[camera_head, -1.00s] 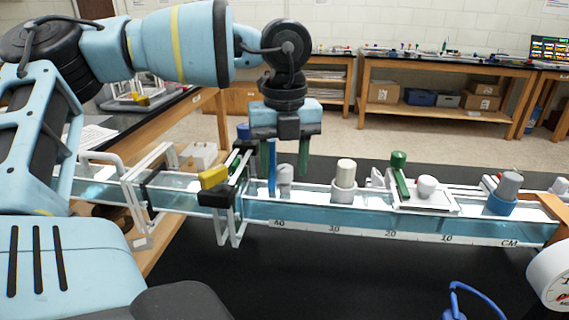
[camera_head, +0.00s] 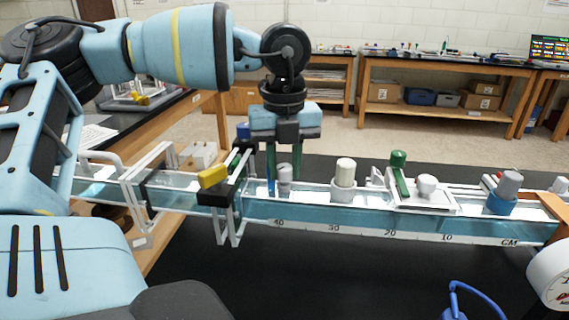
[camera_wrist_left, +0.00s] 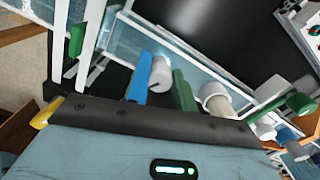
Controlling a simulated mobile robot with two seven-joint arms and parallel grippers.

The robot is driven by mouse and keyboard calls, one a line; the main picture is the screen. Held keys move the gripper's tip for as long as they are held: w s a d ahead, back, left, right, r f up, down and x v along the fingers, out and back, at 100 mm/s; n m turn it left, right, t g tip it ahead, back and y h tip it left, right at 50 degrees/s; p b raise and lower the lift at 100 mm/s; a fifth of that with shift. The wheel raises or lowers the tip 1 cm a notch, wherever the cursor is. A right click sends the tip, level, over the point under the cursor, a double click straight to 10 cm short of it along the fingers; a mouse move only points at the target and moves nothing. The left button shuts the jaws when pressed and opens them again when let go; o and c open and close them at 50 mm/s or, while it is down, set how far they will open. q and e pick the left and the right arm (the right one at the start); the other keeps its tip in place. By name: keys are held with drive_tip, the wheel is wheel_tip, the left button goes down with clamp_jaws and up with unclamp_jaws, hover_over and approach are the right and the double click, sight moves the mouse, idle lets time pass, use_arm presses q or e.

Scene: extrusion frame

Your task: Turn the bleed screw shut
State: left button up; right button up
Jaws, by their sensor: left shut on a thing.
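A small pale grey knob, which I take to be the bleed screw (camera_head: 286,180), stands upright on top of the long clear channel (camera_head: 330,216), left of a larger white cap. My left gripper (camera_head: 284,168) points straight down over it, its slim fingers on either side of the knob's head, shut on it. In the left wrist view the knob (camera_wrist_left: 160,73) shows its round grey end between a blue strip and a green finger. The fingers hide part of its sides. My right gripper is not in view.
A white-capped post (camera_head: 344,175) stands close on the right. Farther right are a green lever (camera_head: 399,172) and a grey cylinder in a blue collar (camera_head: 506,190). A black clamp with a yellow knob (camera_head: 213,177) is on the left.

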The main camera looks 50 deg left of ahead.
use_arm(q)
drive_tip(key=shift+m+b, duration=0.55)
drive_tip(key=shift+m, duration=0.55)
drive_tip(key=shift+m+b, duration=0.3)
drive_tip(key=shift+m, duration=0.6)
drive_tip(key=m, duration=0.2)
drive_tip(key=shift+m+b, duration=0.4)
drive_tip(key=m, duration=0.3)
drive_tip(key=shift+d+m+b, duration=0.1)
drive_tip(key=shift+m+b, duration=0.2)
drive_tip(key=shift+m, duration=0.4)
drive_tip(key=o, duration=1)
